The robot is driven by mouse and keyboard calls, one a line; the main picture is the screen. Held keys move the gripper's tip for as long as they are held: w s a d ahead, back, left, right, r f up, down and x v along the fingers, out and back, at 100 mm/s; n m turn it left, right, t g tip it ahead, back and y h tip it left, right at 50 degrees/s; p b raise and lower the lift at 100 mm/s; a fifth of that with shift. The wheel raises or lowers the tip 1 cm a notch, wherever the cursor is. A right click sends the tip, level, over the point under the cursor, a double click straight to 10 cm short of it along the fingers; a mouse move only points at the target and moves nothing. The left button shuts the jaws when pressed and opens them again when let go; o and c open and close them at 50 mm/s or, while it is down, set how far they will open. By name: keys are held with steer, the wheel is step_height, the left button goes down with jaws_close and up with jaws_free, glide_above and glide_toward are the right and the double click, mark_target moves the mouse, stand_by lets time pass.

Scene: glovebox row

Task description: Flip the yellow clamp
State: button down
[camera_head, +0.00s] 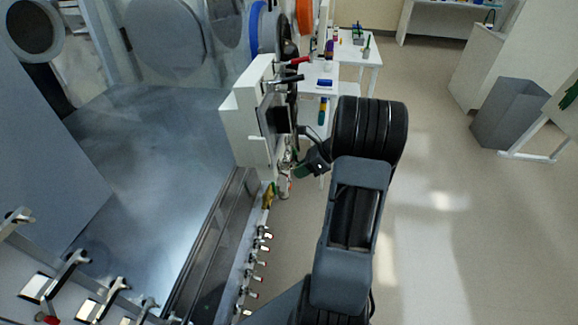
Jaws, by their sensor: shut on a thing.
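The yellow clamp (268,196) is small and sits on the right edge of the glovebox, at the upper end of a row of clamps. My gripper (287,172) is at that edge, just above and to the right of the yellow part in the picture. Its jaws are small and partly hidden among metal clamp parts. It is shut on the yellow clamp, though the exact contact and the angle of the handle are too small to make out.
Several metal clamps with red tips (262,250) line the edge below. A white panel (243,120) with red- and black-handled levers stands just above my gripper. More clamps (65,275) lie lower left.

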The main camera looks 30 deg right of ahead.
steer(key=c, duration=1.1)
jaws_free()
steer(key=shift+d+r, duration=0.1)
steer(key=v, duration=1.3)
steer(key=shift+s+d+r+b, duration=0.15)
steer(key=shift+s+d+b, duration=0.05)
steer(key=shift+b, duration=0.1)
